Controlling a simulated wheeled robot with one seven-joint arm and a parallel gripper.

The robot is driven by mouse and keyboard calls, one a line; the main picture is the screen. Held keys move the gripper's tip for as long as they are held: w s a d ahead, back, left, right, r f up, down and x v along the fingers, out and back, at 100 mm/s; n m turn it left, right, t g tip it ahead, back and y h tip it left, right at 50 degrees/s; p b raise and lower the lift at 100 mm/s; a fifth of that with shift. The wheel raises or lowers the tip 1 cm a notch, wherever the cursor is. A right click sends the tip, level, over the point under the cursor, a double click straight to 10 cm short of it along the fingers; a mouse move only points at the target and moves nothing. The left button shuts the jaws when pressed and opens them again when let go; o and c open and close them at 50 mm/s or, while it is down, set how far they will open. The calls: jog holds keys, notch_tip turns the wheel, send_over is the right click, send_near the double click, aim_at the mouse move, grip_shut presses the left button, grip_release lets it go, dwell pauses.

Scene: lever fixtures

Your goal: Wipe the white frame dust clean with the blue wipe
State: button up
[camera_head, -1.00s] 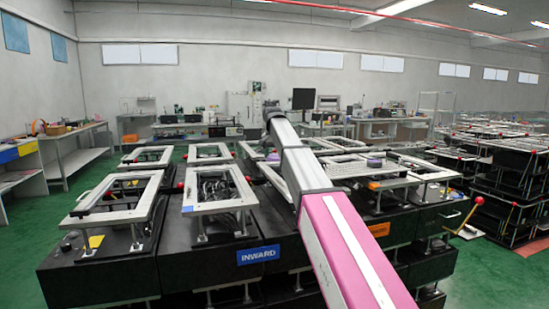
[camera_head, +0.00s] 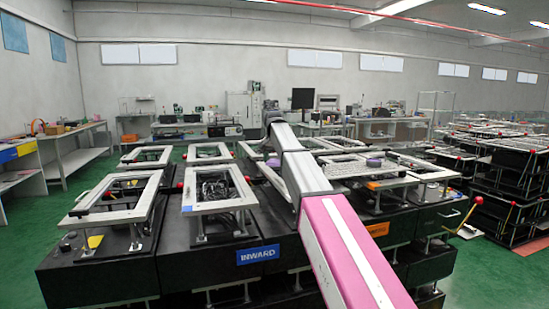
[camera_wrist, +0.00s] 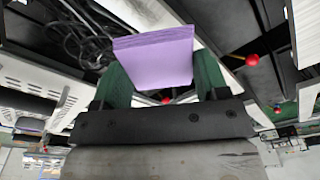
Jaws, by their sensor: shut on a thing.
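My gripper (camera_wrist: 155,72) is shut on a lavender, block-like wipe (camera_wrist: 153,50) in the wrist view, held between two dark green fingers. Its colour looks more purple than blue. A white frame bar (camera_wrist: 142,10) passes behind the wipe at the top of the wrist view; I cannot tell whether they touch. In the head view my arm hides the gripper. White rectangular frames stand on black fixtures, among them a left one (camera_head: 88,217) and a middle one (camera_head: 247,200). I cannot make out dust on them.
Red-knobbed levers stand beside the frames, one (camera_head: 180,186) between the front two and one (camera_head: 479,200) at the right. A purple item (camera_head: 374,162) lies on a frame right of my arm. Dark cables (camera_wrist: 75,40) show near the gripper. Green floor (camera_head: 30,235) is clear at left.

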jog(key=shift+f, duration=0.25)
jog(key=shift+w+r+g, duration=0.2)
jog(key=shift+g, duration=0.5)
jog(key=shift+s+g+y, duration=0.2)
jog(key=shift+g+y, duration=0.1)
